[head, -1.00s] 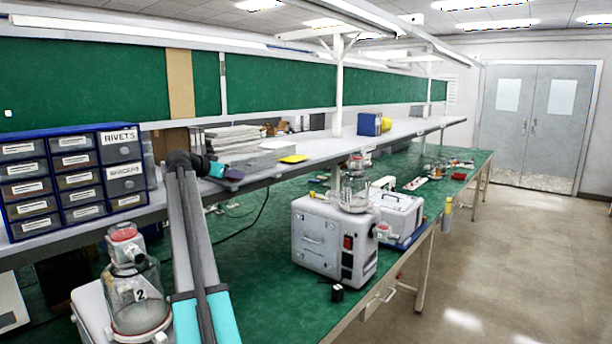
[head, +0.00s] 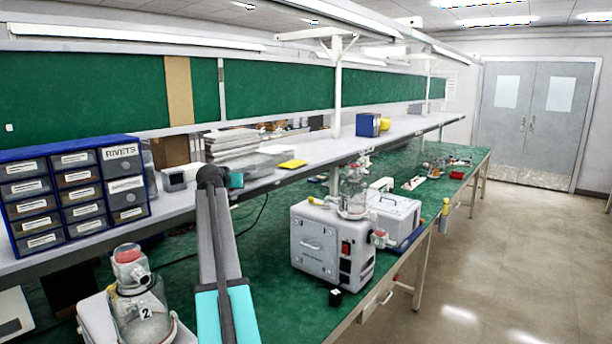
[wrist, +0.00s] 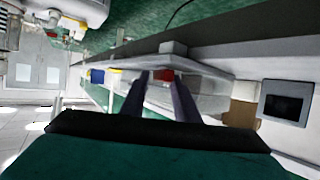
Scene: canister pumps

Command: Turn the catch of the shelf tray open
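A clear, greyish tray (head: 255,164) lies on the long shelf, just beyond my gripper; it also shows in the wrist view (wrist: 208,92). I cannot make out its catch for sure; a small pale block (wrist: 173,47) sits at the tray's edge in the wrist view. My gripper (wrist: 160,78) has its two dark fingers apart, with a small red thing seen beyond the gap and nothing clearly held. In the head view only a teal bit of my gripper (head: 236,180) shows past my arm, at the shelf's front edge. Its fingertips are hidden there.
A grey device with a dark face (head: 182,177) stands on the shelf left of the tray, beside the drawer cabinet (head: 75,195). Stacked papers (head: 230,143) lie behind. Pump canisters (head: 140,310) and a grey pump box (head: 322,245) stand on the green bench below.

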